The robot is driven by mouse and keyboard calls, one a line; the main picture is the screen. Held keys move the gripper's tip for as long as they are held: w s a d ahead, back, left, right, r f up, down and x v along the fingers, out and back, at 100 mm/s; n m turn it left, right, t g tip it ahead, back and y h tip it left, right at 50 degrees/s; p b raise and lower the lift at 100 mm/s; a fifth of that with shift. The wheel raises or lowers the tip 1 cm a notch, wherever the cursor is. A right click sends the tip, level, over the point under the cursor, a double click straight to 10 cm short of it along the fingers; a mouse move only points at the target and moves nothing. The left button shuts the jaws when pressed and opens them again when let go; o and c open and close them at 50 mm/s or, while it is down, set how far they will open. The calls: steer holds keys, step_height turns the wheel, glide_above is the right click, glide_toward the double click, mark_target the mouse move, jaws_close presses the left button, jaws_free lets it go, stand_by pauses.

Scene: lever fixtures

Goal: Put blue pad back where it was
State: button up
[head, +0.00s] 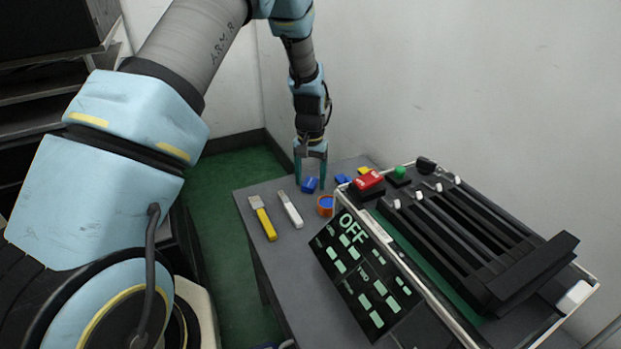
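Several small blue things lie on the grey table, and I cannot tell for sure which is the blue pad. One blue piece (309,185) shows between the fingers of my gripper (310,183), which points down at the far end of the table. The fingers look spread apart, with gaps on both sides of the piece. Another blue piece (342,179) lies to the right, beside a yellow piece (364,170). An orange round container (325,211) with blue inside stands nearer and to the right of my gripper.
A yellow-handled tool (264,220) and a white-handled tool (290,209) lie on the grey table (290,250). A lever panel (470,230) with a red button (369,182), a green button (400,171) and an OFF display (360,270) fills the right side. A wall stands behind.

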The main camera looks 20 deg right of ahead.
mark_target(310, 181)
step_height(310, 181, up, 12)
steer(key=shift+r+p, duration=0.2)
steer(key=shift+p, duration=0.15)
steer(key=s+a+r+n, duration=0.1)
steer(key=a+r+n, duration=0.1)
steer(key=a, duration=0.8)
steer(key=s+a+r+n, duration=0.1)
steer(key=a+r+n, duration=0.15)
steer(key=a, duration=0.75)
steer(key=s+a+r+n+t, duration=0.1)
steer(key=s+a+n, duration=0.1)
steer(key=s+a, duration=0.8)
steer(key=shift+a+t, duration=0.3)
steer(key=shift+a, duration=0.85)
steer(key=shift+r, duration=0.15)
step_height(310, 181, up, 16)
steer(key=p, duration=1.6)
steer(key=shift+r+p, duration=0.2)
steer(key=shift+p, duration=0.1)
